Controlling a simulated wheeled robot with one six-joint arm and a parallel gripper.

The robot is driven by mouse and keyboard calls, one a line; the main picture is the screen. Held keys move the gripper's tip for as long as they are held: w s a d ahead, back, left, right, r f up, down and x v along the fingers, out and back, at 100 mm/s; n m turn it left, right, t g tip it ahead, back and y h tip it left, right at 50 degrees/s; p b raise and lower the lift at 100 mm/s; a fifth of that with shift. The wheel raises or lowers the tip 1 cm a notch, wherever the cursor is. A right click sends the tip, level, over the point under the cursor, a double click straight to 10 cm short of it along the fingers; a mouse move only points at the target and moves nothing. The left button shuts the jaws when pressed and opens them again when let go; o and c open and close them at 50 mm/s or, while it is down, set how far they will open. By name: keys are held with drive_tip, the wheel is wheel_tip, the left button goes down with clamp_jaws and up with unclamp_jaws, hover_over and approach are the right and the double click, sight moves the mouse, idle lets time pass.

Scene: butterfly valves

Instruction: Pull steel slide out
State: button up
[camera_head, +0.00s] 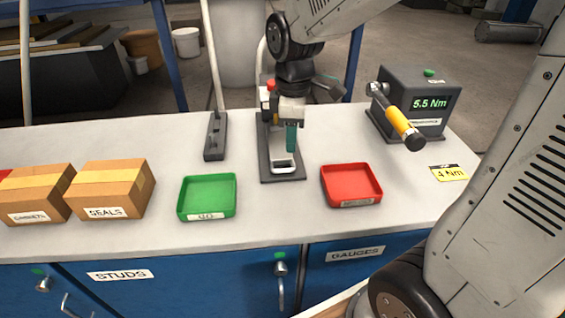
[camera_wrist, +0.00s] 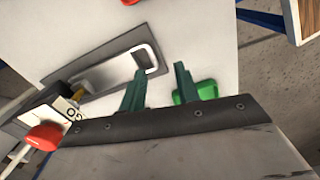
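The steel slide lies in a dark base (camera_head: 263,160) at the middle of the bench. Its light loop handle (camera_head: 284,168) faces the front. In the wrist view the slide (camera_wrist: 112,75) runs along its dark plate, with the loop handle (camera_wrist: 153,55) at the upper end. My gripper (camera_head: 291,150) points down above the slide, just behind the handle in the head view. In the wrist view its two green fingers (camera_wrist: 159,78) are spread apart with nothing between them. The fingertips look close to the handle but not around it. The slide's back end is hidden by my gripper.
A green tray (camera_head: 207,217) stands left of the base and a red tray (camera_head: 351,204) right. A torque tester (camera_head: 400,84) reads 5.5 Nm, with a yellow-handled tool (camera_head: 398,117) on it. Boxes stand left. A red knob (camera_wrist: 43,137) is near my gripper.

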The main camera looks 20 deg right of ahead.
sight(283, 163)
drive_tip(key=w+f+n, duration=0.2)
drive_tip(key=w, duration=0.1)
drive_tip(key=shift+a+f, duration=0.35)
drive_tip(key=shift+f, duration=0.05)
wheel_tip(283, 163, down, 8)
drive_tip(key=shift+r, duration=0.25)
clamp_jaws()
